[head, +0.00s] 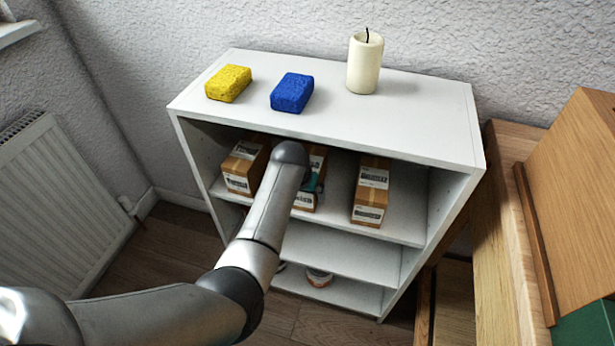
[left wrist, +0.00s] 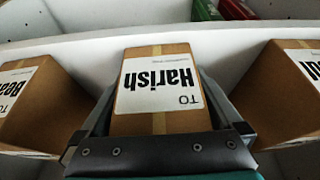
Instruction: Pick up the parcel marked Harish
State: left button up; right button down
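The parcel marked Harish (left wrist: 160,85) is a brown cardboard box with a white label and tan tape. In the left wrist view its label reads upside down. It stands on the upper shelf (head: 400,222) of the white unit, and in the head view this middle parcel (head: 318,161) is partly hidden by my left arm. My left gripper (left wrist: 160,112) is open, with one finger along each side of the parcel. Whether either finger touches it is hard to tell. In the head view my left gripper (head: 313,184) is mostly hidden behind my arm. My right gripper is out of view.
Similar parcels stand left (head: 243,167) and right (head: 370,191) of it, close to my fingers in the wrist view. A yellow sponge (head: 228,83), blue sponge (head: 292,92) and candle (head: 364,65) stand on top. A wooden piece (head: 580,190) stands at right.

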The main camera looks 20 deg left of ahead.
pick_arm(q)
jog(key=c, duration=1.4)
jog(key=shift+r, duration=0.15)
